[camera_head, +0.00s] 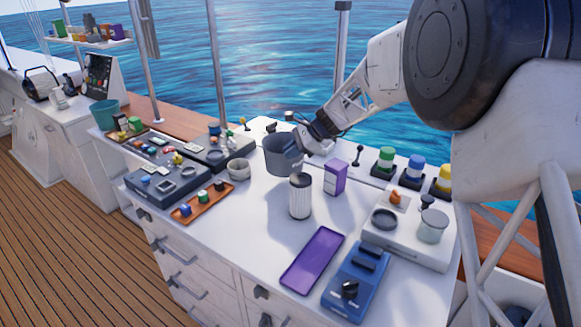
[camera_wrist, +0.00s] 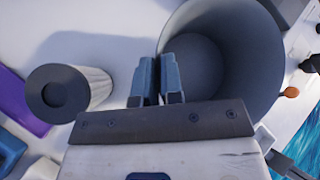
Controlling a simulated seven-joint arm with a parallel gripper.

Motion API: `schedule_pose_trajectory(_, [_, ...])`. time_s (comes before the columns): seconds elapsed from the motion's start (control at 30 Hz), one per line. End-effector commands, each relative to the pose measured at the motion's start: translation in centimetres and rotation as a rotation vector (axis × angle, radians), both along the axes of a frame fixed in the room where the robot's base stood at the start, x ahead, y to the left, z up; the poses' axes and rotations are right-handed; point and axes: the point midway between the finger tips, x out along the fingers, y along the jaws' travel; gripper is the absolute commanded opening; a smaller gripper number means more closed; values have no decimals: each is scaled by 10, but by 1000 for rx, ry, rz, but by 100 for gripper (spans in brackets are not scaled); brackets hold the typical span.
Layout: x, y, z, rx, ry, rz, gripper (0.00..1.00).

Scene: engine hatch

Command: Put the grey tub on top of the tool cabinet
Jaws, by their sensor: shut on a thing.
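The grey tub (camera_head: 277,155) is at the back middle of the white worktop, open at the top. It fills the upper right of the wrist view (camera_wrist: 235,70), its inside empty. My gripper (camera_head: 294,150) is shut on its near wall; in the wrist view the fingers (camera_wrist: 158,82) straddle the rim, one inside and one outside. I cannot tell whether the tub's base touches the worktop. A white cabinet with drawers (camera_head: 190,262) stands under the worktop; I cannot tell whether it is the tool cabinet.
A white ribbed canister with a dark top (camera_head: 300,197) and a purple box (camera_head: 335,177) stand close in front of the tub. A purple tray (camera_head: 312,258) and blue device (camera_head: 356,280) lie nearer. White bowls (camera_head: 238,170) and dark cases (camera_head: 168,182) are left.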

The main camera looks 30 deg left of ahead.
Motion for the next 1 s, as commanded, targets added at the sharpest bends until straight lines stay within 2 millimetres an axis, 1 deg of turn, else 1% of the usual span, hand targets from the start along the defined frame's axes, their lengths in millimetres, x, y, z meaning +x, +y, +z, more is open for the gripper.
schedule_pose_trajectory(0.37, [0, 0, -1, 1, -1, 0, 0])
schedule_pose_trajectory(0.47, [0, 0, -7, 1, 0, -1, 0])
schedule_pose_trajectory(0.8, [0, 0, -45, 0, 1, 0, 0])
schedule_pose_trajectory(1.0, [0, 0, -50, 1, -1, 0, 0])
